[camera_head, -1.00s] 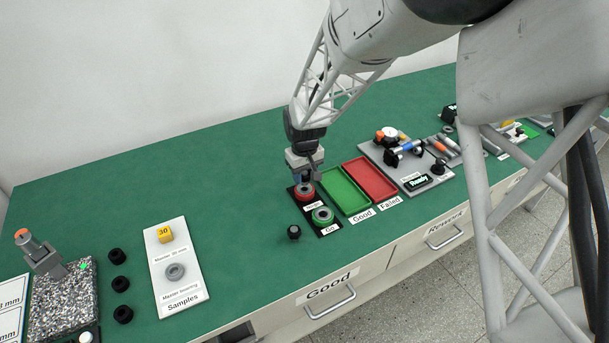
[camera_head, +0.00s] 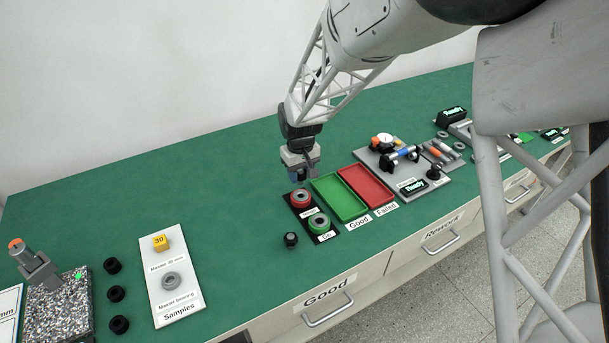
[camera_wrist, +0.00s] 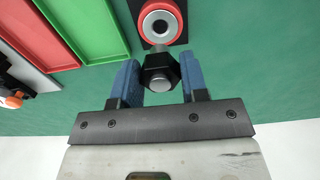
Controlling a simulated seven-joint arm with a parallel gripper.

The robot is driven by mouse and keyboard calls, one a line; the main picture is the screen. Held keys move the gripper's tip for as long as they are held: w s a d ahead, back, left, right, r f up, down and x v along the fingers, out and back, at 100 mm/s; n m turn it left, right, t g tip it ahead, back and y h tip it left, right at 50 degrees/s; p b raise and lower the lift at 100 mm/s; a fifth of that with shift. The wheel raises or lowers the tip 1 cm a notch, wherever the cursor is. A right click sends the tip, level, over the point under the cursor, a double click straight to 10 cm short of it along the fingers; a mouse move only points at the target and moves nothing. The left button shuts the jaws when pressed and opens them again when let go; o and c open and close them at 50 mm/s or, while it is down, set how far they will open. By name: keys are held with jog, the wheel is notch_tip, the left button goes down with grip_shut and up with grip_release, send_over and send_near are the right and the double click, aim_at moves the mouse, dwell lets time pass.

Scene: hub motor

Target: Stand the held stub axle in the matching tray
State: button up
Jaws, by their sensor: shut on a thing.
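My gripper (camera_head: 301,178) is shut on the stub axle and holds it above the bench, just behind the red ring gauge (camera_head: 300,199). In the wrist view, the blue fingers of my gripper (camera_wrist: 160,78) flank the stub axle (camera_wrist: 159,70), which shows a black hexagonal body and a bright metal end. The axle is hard to make out in the head view. The green tray (camera_head: 323,184), labelled Good, and the red tray (camera_head: 389,203), labelled Failed, lie side by side to the right of my gripper. Both look empty.
A green ring gauge (camera_head: 320,223), labelled Go, stands in front of the red one. A small black part (camera_head: 291,240) stands left of it. A grey fixture plate (camera_head: 413,165) with instruments lies right of the trays.

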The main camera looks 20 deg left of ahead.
jog(key=s+d, duration=0.2)
jog(key=d, duration=0.2)
jog(key=s+d+f, duration=0.1)
jog(key=s+d, duration=0.1)
jog(key=d, duration=0.3)
jog(key=s+d+f, duration=0.1)
jog(key=s+d, duration=0.1)
jog(key=d, duration=0.3)
jog(key=shift+s+f, duration=0.2)
send_over(330, 188)
jog(key=shift+w+f, duration=0.1)
jog(key=shift+f, duration=0.65)
jog(key=shift+f, duration=1.8)
jog(key=shift+f, duration=0.15)
jog(key=o, duration=1.1)
jog(key=shift+c, duration=0.2)
